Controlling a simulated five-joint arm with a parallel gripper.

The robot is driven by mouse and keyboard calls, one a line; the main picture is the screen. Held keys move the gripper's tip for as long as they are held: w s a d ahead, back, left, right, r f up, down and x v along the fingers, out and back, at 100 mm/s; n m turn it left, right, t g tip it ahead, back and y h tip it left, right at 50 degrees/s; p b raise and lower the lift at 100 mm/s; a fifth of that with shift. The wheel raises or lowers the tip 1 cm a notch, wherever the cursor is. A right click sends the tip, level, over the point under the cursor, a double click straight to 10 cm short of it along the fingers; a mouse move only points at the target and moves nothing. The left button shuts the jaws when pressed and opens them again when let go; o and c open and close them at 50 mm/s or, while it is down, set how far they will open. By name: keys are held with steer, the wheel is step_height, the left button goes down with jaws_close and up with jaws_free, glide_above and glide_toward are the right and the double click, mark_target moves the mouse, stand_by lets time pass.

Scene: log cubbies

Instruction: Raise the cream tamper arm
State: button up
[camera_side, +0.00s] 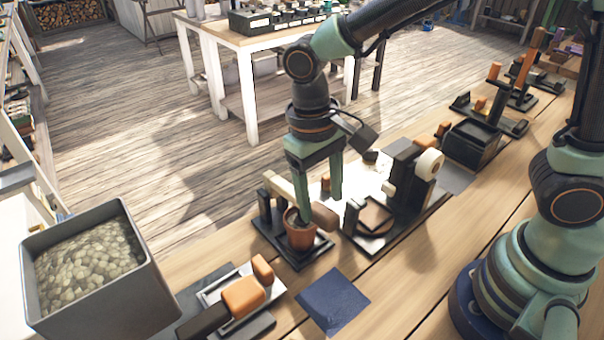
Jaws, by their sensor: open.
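The cream tamper arm (276,187) is a pale bar at a black stand (264,214) in the middle of the side view. It runs toward a small terracotta pot (299,236) on the stand's black base. A rounded brown knob (325,216) shows just right of the pot and looks like the arm's handle. My gripper (320,207) points down with its green fingers apart, above and beside the pot near the knob. The fingers hide part of the cream arm, and I cannot tell whether they touch it.
A black device with a cream roll (429,165) stands close on the right. A bin of pale pebbles (88,265), an orange-handled device (243,296) and a dark blue mat (333,300) lie in front. The wooden bench is bare to the right of the mat.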

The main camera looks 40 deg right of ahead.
step_height(320, 180, up, 10)
steer(key=w, duration=0.1)
steer(key=shift+a+f, duration=0.15)
steer(key=shift+a, duration=0.1)
steer(key=shift+s, duration=0.1)
steer(key=shift+t+y, duration=0.3)
steer(key=shift+t, duration=0.3)
steer(key=f, duration=0.4)
steer(key=s+f, duration=0.1)
steer(key=f, duration=0.7)
steer(key=shift+s+d+f, duration=0.2)
steer(key=shift+d+f, duration=0.1)
jaws_close()
stand_by(0.7)
